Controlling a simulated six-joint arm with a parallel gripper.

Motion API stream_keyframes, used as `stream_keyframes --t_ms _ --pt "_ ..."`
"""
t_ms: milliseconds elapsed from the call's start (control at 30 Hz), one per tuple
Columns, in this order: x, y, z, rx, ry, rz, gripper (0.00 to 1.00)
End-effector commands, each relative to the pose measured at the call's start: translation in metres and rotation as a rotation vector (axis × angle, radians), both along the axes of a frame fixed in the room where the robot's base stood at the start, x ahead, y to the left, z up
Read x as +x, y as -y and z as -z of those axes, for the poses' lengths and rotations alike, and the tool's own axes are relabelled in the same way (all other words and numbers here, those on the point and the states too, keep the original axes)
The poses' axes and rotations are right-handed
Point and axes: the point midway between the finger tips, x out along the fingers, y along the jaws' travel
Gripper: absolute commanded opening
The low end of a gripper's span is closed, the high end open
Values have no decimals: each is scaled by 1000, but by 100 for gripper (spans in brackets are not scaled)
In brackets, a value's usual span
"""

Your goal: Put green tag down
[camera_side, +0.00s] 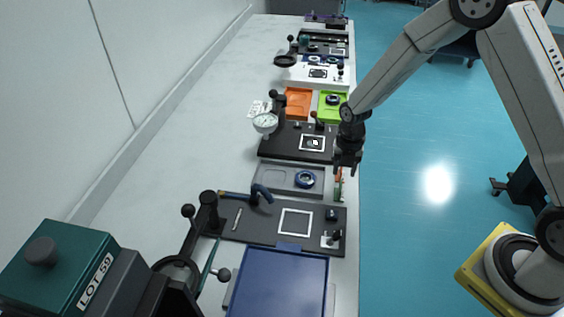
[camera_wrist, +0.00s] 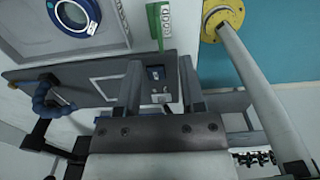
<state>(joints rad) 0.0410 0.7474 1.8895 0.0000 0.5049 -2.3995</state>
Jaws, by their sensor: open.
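The green tag (camera_side: 339,183) is a narrow green strip by the right edge of the bench, beside the grey tray. In the wrist view the green tag (camera_wrist: 154,20) shows at the top, next to a white marked strip. My gripper (camera_side: 346,168) is above the bench edge, close to the tag in the side view. In the wrist view my gripper (camera_wrist: 160,65) has its two fingers apart with nothing held between them. The tag appears beyond the fingertips. The side view does not show clearly how high the fingers are above it.
The grey tray (camera_side: 270,180) holds a blue ring (camera_side: 305,179). A black plate (camera_side: 262,231) with a white square outline lies nearer, and a blue tray (camera_side: 280,283) nearer still. Another black plate, an orange tray (camera_side: 297,103) and a green tray (camera_side: 325,113) lie farther back. The bench's left side is largely clear.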

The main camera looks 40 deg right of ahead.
Motion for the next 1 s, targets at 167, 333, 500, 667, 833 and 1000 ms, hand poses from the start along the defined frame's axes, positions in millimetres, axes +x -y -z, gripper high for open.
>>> stream_keyframes --t_ms 167,333,500,667,833,1000 --pt "0 0 2 0 -1 0 50" --pt "0 0 13 0 -3 1 50" --pt "0 0 24 0 -1 1 50" --pt "0 0 26 0 0 2 50" --pt "0 0 28 0 0 2 50" --pt "0 0 40 0 -1 2 50"
